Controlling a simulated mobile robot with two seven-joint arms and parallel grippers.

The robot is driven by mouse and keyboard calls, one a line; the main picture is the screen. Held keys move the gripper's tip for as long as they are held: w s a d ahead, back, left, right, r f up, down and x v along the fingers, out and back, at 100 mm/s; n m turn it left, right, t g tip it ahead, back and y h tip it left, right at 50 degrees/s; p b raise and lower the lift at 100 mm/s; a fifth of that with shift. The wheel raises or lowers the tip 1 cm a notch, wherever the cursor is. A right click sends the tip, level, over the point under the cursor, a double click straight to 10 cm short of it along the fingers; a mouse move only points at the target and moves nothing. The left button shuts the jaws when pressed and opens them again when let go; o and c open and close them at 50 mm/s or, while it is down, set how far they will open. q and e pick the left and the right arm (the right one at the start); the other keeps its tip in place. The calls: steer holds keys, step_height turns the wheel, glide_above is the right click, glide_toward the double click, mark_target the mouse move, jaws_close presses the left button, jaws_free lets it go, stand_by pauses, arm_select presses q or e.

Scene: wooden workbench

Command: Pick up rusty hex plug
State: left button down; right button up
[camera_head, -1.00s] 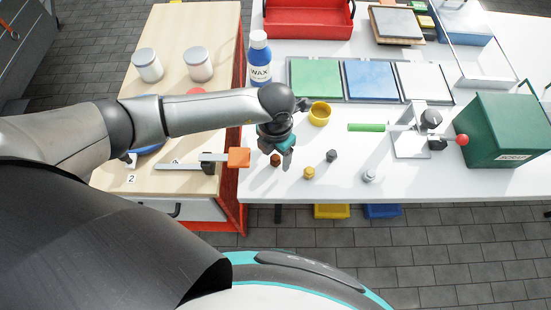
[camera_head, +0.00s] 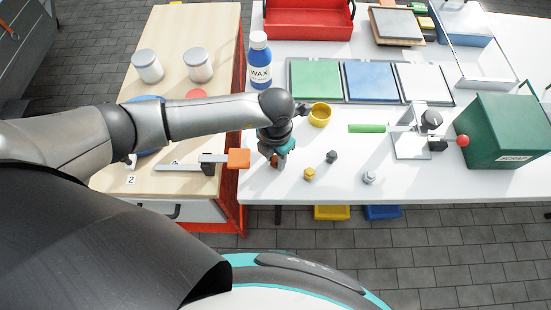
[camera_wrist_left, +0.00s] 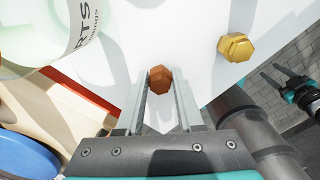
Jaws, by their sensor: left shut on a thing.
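The rusty hex plug (camera_wrist_left: 160,80) is a small brown-orange hexagonal piece between the fingertips of my left gripper in the left wrist view. In the head view my left gripper (camera_head: 279,163) is low over the white table near its left edge, and it mostly hides the plug. The gripper is shut on the plug. I cannot tell whether the plug touches the table. A brass hex plug (camera_head: 309,174) stands to the right of the gripper, and it also shows in the left wrist view (camera_wrist_left: 236,47). My right gripper is not clearly in the head view.
A dark grey plug (camera_head: 331,156) and a silver plug (camera_head: 369,177) stand farther right. A yellow cup (camera_head: 320,114) and a wax bottle (camera_head: 260,62) stand behind. A green scrap bin (camera_head: 505,130) stands at right.

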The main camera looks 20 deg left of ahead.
mark_target(275, 158)
arm_select(q)
steer(key=shift+r, duration=0.1)
stand_by(0.3)
step_height(275, 158, up, 20)
steer(key=p, duration=0.3)
steer(key=a+r+m+b, duration=0.2)
steer(key=r+m, duration=0.1)
steer(key=m, duration=1.2)
steer(key=a+r+m+b, duration=0.2)
steer(key=a+r+m, duration=0.1)
steer(key=m, duration=1.2)
steer(key=shift+s+a+r+m, duration=0.2)
steer(key=shift+a+m, duration=0.1)
steer(key=shift+m, duration=0.1)
